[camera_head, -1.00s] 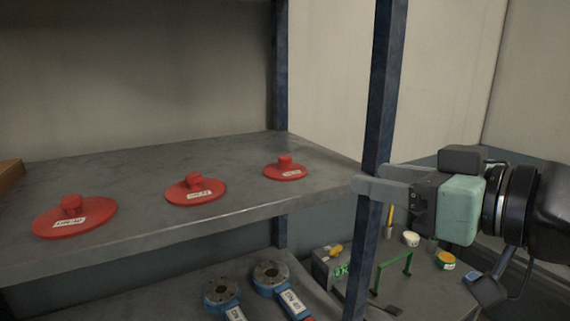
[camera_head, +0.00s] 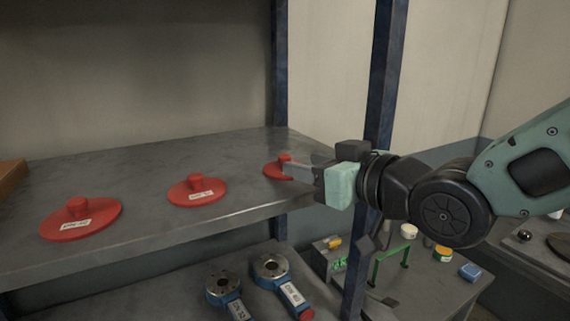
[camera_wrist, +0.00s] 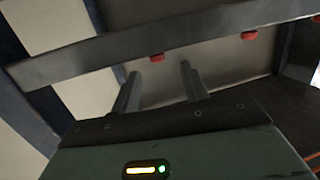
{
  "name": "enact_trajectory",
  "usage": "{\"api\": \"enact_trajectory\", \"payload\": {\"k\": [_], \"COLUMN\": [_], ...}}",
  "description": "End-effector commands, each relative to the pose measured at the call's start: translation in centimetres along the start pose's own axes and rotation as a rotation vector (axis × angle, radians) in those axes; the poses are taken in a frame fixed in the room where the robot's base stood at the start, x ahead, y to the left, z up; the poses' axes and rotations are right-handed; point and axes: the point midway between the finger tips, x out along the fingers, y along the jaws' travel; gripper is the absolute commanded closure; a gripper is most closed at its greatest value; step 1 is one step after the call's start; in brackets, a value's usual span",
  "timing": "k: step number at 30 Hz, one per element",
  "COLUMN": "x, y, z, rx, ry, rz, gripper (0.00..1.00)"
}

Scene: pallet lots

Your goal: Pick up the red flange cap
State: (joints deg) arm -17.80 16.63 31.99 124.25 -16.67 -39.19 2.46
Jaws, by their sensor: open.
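Three red flange caps, each a round disc with a raised knob and a white label, lie in a row on the grey shelf (camera_head: 120,180). The large one (camera_head: 60,226) is at left, the medium one (camera_head: 185,197) in the middle, the smallest one (camera_head: 271,172) at right. My gripper (camera_head: 288,169) is open at the smallest cap, its fingers covering part of that cap. I cannot tell whether they touch it. In the wrist view a red cap (camera_wrist: 157,58) shows between the open fingers (camera_wrist: 160,71), partly hidden by the shelf edge; another (camera_wrist: 249,36) is further right.
A blue shelf post (camera_head: 383,90) stands just behind my gripper and arm. A lower shelf holds blue-handled tools with round heads (camera_head: 271,266). A grey surface at lower right carries a green handle (camera_head: 392,262) and small tubs (camera_head: 409,231).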

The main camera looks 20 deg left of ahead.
Motion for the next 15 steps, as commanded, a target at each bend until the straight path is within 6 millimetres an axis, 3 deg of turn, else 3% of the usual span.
{"api": "enact_trajectory", "payload": {"k": [9, 15], "x": [3.7, 4.7], "y": [0.4, 0.4], "z": [-0.4, -0.2], "rx": [0.002, 0.0], "ry": [-0.001, -0.001], "rz": [-0.002, 0.0], "gripper": [0.55, 0.55]}}
